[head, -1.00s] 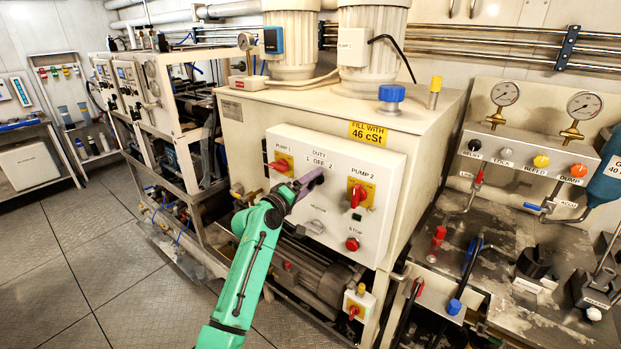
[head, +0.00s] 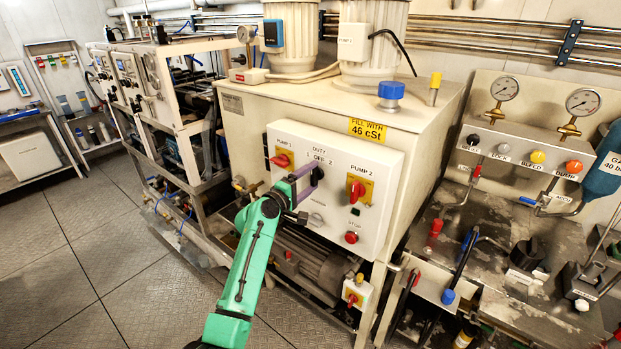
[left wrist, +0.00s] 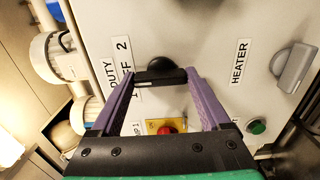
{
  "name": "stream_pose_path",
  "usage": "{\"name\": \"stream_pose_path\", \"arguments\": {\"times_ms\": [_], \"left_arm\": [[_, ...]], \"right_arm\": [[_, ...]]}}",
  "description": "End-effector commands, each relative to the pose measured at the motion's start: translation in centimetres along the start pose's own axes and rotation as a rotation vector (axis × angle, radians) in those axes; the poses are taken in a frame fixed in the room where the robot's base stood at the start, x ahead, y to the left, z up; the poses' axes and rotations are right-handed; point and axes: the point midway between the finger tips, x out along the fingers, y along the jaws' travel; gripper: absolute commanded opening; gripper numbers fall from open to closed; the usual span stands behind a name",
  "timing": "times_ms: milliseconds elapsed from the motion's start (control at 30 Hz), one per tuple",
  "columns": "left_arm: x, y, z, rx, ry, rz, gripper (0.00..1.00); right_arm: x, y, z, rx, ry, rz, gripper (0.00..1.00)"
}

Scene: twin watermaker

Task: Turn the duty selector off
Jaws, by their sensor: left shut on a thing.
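The duty selector (head: 318,174) is a black knob on the white control panel, below the "DUTY 1 OFF 2" lettering. It also shows in the left wrist view (left wrist: 160,76), where its dark bar lies between my purple fingertips. The bar runs towards the OFF lettering, which one finger partly covers. My left gripper (head: 305,181) reaches the panel from the lower left and is shut on the selector, one finger at each end of the bar. My right gripper is not in view.
Red pump 1 (head: 282,160) and pump 2 (head: 357,190) switches flank the selector. A red stop button (head: 351,237) and grey heater knob (left wrist: 294,67) are lower on the panel. A gauge manifold (head: 530,150) stands at right. The floor at left is clear.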

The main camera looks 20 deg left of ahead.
Motion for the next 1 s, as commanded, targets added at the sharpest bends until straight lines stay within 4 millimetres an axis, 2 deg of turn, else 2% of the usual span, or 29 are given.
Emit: {"name": "stream_pose_path", "arguments": {"times_ms": [167,200,233,500,667,867,1000], "left_arm": [[0.0,-0.1,0.0,0.0,0.001,-0.001,0.24],[0.0,-0.1,0.0,0.0,0.0,-0.001,0.91],[0.0,-0.1,0.0,0.0,0.001,-0.001,1.0],[-0.1,-0.1,0.0,0.001,0.0,0.0,1.0],[-1.5,-0.2,-0.1,0.002,0.001,0.0,1.0],[-5.8,-0.5,0.0,0.004,0.002,-0.001,1.0],[-9.9,-0.7,-0.1,0.003,0.003,-0.002,1.0]], "right_arm": [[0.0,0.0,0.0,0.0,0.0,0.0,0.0],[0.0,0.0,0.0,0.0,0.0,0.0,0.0],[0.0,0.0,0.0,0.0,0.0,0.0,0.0],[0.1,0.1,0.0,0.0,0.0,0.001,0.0],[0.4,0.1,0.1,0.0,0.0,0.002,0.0],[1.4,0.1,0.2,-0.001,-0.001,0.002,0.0],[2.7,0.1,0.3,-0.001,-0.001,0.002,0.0]]}}
